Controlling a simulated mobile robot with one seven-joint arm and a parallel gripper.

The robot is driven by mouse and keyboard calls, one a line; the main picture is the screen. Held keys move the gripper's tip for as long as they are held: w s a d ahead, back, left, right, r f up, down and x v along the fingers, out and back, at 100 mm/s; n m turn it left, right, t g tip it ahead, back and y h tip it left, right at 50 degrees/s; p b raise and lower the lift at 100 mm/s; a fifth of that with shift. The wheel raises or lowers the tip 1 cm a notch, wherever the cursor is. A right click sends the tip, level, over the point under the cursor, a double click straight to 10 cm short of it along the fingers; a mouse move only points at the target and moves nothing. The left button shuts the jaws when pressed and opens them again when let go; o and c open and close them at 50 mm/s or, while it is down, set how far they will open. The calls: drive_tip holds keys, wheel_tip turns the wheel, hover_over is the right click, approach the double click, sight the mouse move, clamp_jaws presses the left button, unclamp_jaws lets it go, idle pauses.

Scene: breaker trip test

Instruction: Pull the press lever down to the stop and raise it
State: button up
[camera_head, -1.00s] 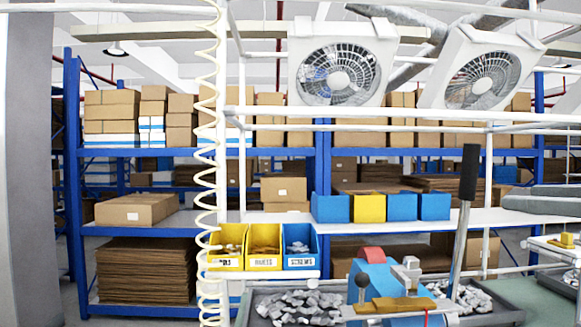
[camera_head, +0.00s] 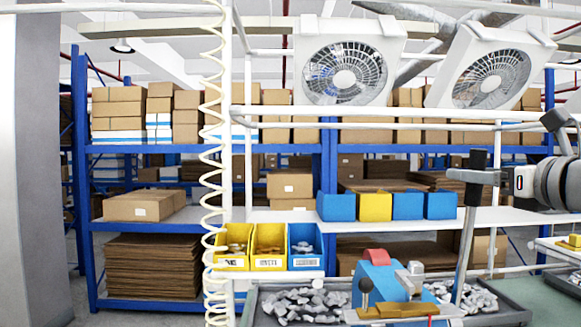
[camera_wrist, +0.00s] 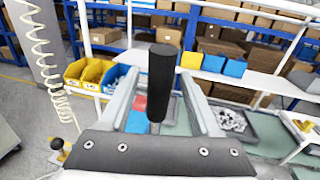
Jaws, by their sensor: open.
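The press lever has a black grip (camera_head: 475,188) and a silver shaft (camera_head: 465,250). It stands nearly upright, leaning slightly right toward its top, beside the blue press (camera_head: 377,283) with its red piece (camera_head: 375,256). My gripper (camera_head: 472,176) reaches in from the right at the upper part of the grip. In the wrist view the black grip (camera_wrist: 163,75) stands between the two spread fingers of my gripper (camera_wrist: 160,95), with gaps visible at both sides. My gripper is open. The lower shaft is hidden in the wrist view.
Bins of grey parts (camera_head: 290,306) sit around the press on the bench. Yellow and blue bins (camera_head: 268,247) stand behind to the left. A white coiled hose (camera_head: 212,170) hangs at left. White frame bars (camera_head: 400,113) cross above the lever.

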drive_tip(key=shift+w+a, duration=0.15)
drive_tip(key=shift+w, duration=0.65)
drive_tip(key=shift+w+a, duration=0.1)
drive_tip(key=shift+w, duration=0.65)
clamp_jaws()
